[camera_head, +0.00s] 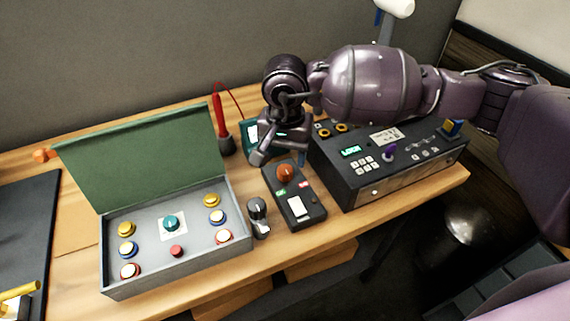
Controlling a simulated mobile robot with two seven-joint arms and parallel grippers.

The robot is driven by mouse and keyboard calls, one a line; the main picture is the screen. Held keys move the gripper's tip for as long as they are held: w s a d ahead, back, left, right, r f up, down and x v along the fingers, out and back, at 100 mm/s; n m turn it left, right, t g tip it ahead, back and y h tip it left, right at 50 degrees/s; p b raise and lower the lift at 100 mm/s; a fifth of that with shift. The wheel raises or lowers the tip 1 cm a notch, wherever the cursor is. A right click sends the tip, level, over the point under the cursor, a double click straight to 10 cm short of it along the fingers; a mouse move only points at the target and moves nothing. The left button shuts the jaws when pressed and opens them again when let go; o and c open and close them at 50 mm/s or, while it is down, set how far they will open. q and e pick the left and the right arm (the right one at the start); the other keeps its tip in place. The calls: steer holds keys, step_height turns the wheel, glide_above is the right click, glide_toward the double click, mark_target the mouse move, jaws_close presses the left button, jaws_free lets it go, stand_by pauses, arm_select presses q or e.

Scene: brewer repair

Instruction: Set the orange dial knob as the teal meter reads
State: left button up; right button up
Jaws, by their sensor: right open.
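The orange dial knob (286,173) sits on top of a small black box (296,212) that also has a white switch and small green and red labels. The teal meter (248,144) stands behind it; my right gripper partly covers it and I cannot read its display. My right gripper (281,156) is open and empty, pointing down just behind and above the orange knob. I cannot tell whether it touches the knob. My left gripper is not in view.
An open green-lidded case (150,280) with coloured buttons and a teal knob stands on the left. A loose black-and-silver knob (258,218) stands close left of the black box. A red probe (219,115) stands behind. A large dark control unit (360,190) stands on the right.

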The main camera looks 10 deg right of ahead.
mark_target(285, 169)
steer(key=shift+f, duration=2.1)
steer(key=c, duration=0.9)
